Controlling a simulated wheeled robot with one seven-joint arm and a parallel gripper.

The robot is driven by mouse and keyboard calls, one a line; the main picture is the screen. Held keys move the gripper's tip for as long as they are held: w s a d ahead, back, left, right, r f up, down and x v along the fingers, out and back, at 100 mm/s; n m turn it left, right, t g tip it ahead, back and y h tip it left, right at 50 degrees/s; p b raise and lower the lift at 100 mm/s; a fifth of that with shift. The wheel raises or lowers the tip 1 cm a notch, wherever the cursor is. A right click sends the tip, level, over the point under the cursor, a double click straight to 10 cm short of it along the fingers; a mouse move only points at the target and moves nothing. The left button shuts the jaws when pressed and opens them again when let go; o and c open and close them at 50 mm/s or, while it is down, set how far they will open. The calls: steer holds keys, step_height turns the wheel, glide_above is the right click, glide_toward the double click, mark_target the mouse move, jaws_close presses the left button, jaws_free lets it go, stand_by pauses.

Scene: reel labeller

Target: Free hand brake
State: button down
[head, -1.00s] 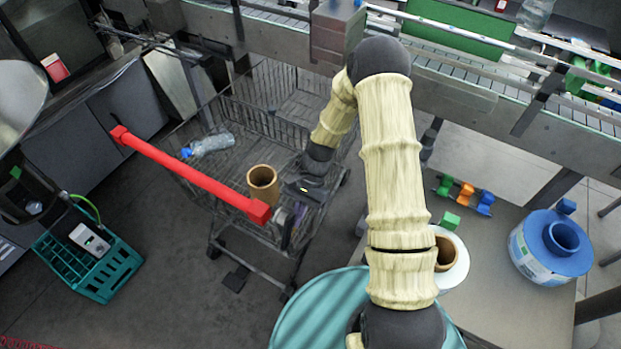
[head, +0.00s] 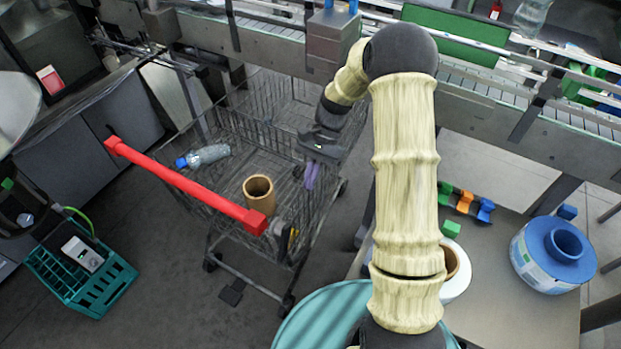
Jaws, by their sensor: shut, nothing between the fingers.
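A wire shopping cart (head: 208,222) with a red handle bar (head: 185,184) stands left of centre. I cannot make out a hand brake for certain; a small yellow part (head: 292,238) shows at the cart's side, just right of the handle's right end. My gripper (head: 310,182) has purple fingers and is shut and empty. It is over the right side of the cart, up and to the right of the handle's end and apart from it. Whether the fingers touch the cart's wire side, I cannot tell.
A cardboard tube (head: 258,192) and a plastic bottle (head: 207,156) are in the cart. A conveyor (head: 490,90) runs behind. A teal crate (head: 88,278) is at lower left. A table (head: 510,290) with a blue reel (head: 553,252) is at right.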

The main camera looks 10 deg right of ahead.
steer(key=s+d+r+n+t+h, duration=0.2)
steer(key=s+r+n+t, duration=0.2)
steer(key=s, duration=0.2)
steer(key=s+d+r+n+t+h, duration=0.2)
steer(key=s+r+n+t, duration=0.2)
steer(key=s, duration=0.3)
steer(key=shift+d+r+h, duration=0.35)
steer(key=shift+r+h, duration=0.05)
steer(key=shift+r, duration=0.15)
steer(key=shift+w, duration=0.1)
